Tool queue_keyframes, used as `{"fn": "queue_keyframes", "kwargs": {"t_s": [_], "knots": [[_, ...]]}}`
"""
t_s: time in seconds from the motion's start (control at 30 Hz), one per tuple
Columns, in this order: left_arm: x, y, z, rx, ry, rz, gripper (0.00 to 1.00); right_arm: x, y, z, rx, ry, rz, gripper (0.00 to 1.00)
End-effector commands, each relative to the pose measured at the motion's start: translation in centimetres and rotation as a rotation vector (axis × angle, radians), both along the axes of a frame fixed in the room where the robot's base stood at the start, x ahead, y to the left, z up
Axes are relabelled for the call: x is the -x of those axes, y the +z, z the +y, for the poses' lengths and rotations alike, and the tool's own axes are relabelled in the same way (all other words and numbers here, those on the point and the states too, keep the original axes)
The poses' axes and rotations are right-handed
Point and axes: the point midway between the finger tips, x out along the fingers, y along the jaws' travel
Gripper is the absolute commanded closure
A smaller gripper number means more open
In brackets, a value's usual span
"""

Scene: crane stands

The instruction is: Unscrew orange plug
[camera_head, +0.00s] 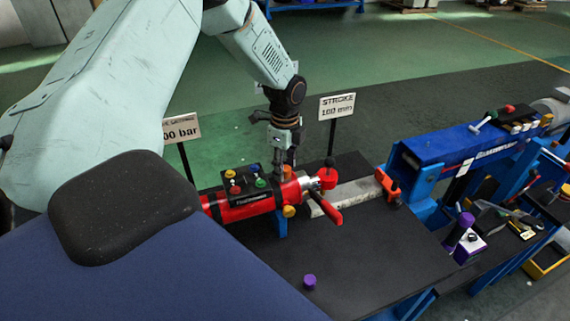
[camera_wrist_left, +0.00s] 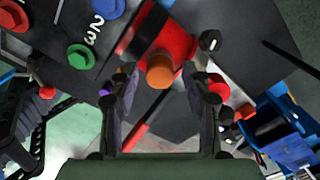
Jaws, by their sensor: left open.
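The orange plug (camera_wrist_left: 160,70) sticks out of a red cylinder (camera_wrist_left: 170,40) and faces the wrist camera. It lies between the two fingers of my left gripper (camera_wrist_left: 162,88), ahead of their tips. The fingers are open and spread to either side, with a gap to the plug. In the head view my left gripper (camera_head: 284,155) points down over the red cylinder (camera_head: 240,212), close to an orange piece (camera_head: 287,173) on its top. An orange-yellow knob (camera_head: 289,211) also sits on the cylinder's near side. My right gripper is not in view.
A black panel with coloured buttons (camera_head: 245,180) lies beside the cylinder. A red handle (camera_head: 326,210) and red knob (camera_head: 328,177) stand at its right end. Sign posts (camera_head: 337,107) rise behind. A purple cap (camera_head: 309,281) lies on the dark tabletop (camera_head: 370,265). Blue stand (camera_head: 450,145) at right.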

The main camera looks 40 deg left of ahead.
Motion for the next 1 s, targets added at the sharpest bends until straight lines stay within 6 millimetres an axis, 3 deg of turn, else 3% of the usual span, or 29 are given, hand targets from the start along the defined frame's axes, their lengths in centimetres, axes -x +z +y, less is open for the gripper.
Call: {"fn": "queue_keyframes", "kwargs": {"t_s": [0.23, 0.9, 1.0], "knots": [[-0.01, -0.02, 0.0, 0.0, -0.175, 0.0, 0.52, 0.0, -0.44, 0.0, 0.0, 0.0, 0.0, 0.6], [0.01, 0.0, -0.04, 0.0, -0.176, 0.0, 0.52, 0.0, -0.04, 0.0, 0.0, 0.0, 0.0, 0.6], [0.01, 0.0, -0.04, 0.0, -0.175, 0.0, 0.6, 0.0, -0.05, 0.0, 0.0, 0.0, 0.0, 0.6]]}}
